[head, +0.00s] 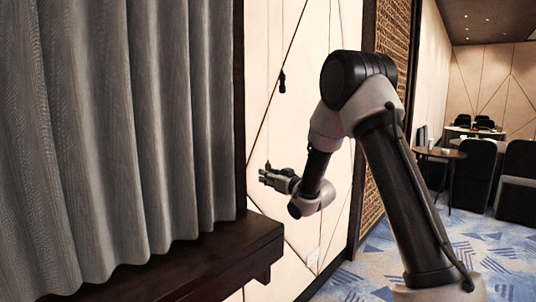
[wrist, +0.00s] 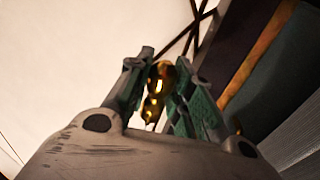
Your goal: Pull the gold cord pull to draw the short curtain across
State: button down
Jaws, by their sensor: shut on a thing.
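The gold cord pull (wrist: 157,88) is between the fingers of my gripper (wrist: 160,95) in the wrist view, and the fingers are shut on it. In the head view, my gripper (head: 268,176) is beside the cream wall panel, right of the curtain, with the small gold pull (head: 267,165) showing just above its fingertips. The short curtain (head: 120,130) is grey and pleated, and hangs at the left of the head view. A second, dark pull (head: 282,82) hangs higher up, apart from my gripper.
A dark wooden ledge (head: 215,255) runs below the curtain, left of my gripper. Cream wall panels (head: 290,130) with thin dark lines stand behind it. A round table (head: 440,154) and dark chairs (head: 475,172) stand at the right on blue patterned carpet.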

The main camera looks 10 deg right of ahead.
jog(key=shift+s+f, duration=0.15)
jog(key=shift+f, duration=2.65)
jog(key=c, duration=1.2)
grip_release()
jog(key=shift+c, duration=0.2)
jog(key=shift+r, duration=0.2)
jog(key=v, duration=1.1)
jog(key=shift+s+d, duration=0.2)
jog(key=shift+s, duration=0.15)
